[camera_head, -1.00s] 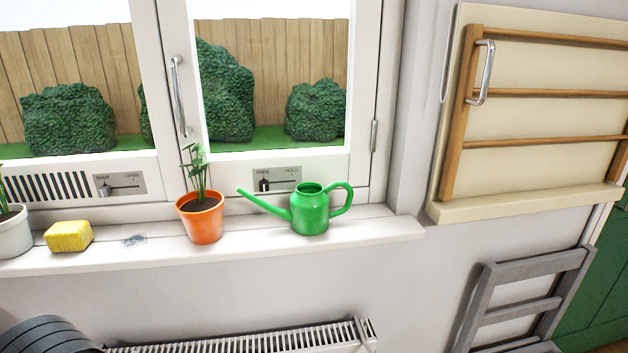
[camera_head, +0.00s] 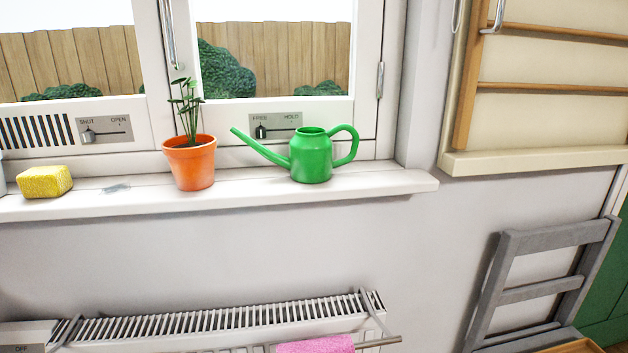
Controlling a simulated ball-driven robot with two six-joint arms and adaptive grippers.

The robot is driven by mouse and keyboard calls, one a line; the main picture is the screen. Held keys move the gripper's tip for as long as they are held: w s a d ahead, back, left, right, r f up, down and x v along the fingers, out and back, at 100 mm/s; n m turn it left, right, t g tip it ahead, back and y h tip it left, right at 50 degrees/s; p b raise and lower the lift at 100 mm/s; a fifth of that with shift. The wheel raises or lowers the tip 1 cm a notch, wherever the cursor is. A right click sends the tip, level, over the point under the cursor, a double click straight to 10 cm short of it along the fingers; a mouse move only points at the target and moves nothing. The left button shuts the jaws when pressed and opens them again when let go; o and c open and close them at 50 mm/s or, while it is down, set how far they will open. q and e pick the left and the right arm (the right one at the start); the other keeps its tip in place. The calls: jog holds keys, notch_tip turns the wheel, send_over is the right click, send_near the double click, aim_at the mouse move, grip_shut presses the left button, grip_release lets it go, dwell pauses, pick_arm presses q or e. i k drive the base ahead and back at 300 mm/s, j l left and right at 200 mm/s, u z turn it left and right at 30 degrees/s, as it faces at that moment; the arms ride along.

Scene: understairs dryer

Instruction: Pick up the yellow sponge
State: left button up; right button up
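A yellow sponge (camera_head: 45,182) lies on the white windowsill (camera_head: 240,196) at the far left of the head view. Its top and front faces are in plain sight. A small greyish, see-through patch lies on the sill just to its right. Neither of my grippers is in view, so I cannot see where they are relative to the sponge.
An orange pot with a plant (camera_head: 190,163) and a green watering can (camera_head: 311,156) stand on the sill right of the sponge. Below are a white radiator (camera_head: 220,318) and a pink cloth (camera_head: 316,345). A grey folded chair or ladder (camera_head: 545,238) stands at right.

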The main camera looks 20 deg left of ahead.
aim_at(45, 182)
jog(key=u, duration=1.95)
